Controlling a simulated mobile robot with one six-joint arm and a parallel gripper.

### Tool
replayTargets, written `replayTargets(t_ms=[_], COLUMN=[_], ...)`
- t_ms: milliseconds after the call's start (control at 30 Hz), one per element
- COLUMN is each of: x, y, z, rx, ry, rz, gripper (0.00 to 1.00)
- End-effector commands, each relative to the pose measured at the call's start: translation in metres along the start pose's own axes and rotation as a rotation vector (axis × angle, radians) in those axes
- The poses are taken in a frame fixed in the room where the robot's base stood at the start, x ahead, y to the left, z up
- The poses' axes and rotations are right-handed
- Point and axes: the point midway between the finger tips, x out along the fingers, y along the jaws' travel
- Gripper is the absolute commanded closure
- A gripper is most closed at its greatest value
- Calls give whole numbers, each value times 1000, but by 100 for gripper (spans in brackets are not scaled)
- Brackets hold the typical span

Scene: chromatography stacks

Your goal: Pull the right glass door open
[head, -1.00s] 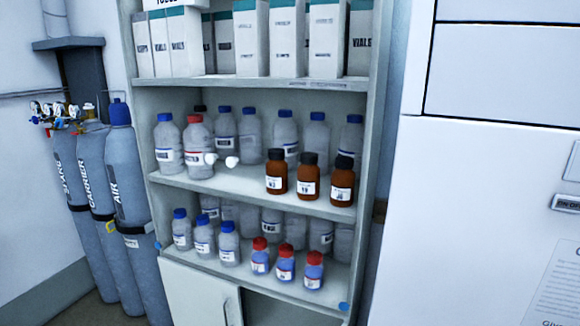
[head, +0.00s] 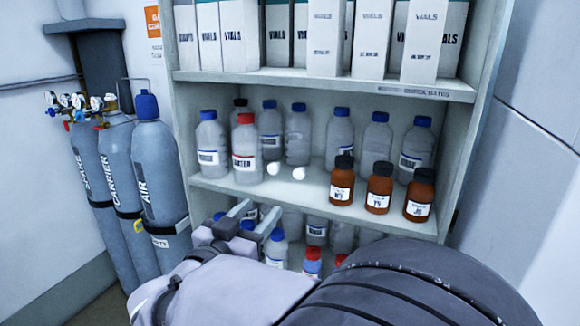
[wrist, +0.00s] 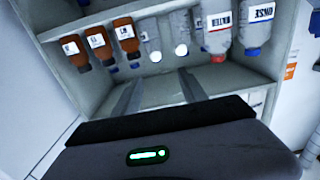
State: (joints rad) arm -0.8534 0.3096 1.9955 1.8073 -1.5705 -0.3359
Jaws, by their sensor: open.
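Two small white round knobs sit side by side in front of the middle shelf's bottles. The right knob (head: 299,173) is close to the left knob (head: 273,168), and the doors look closed. The right glass door (head: 345,95) is so clear that its edges hardly show. In the upside-down wrist view the right knob (wrist: 155,56) is on the left and the left knob (wrist: 181,50) on the right. My gripper (head: 265,206) is open and empty, below the knobs in the head view. In the wrist view its fingers (wrist: 160,78) point toward the knobs, apparently without touching.
Behind the glass stand clear bottles (head: 341,138), a red-capped bottle (head: 246,150) and brown bottles (head: 379,188). Vial boxes (head: 373,40) fill the top shelf. Gas cylinders (head: 157,180) stand at the left. A pale wall-like panel (head: 535,190) is close on the right.

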Motion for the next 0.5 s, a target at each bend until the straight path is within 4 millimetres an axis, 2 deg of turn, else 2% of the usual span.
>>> replayTargets(t_ms=[67,167,500], x=[6,28,130], y=[1,2,4], z=[1,1,1], rx=[-12,-10,-8], ry=[6,7,6], rz=[13,16,14], gripper=[50,50,50])
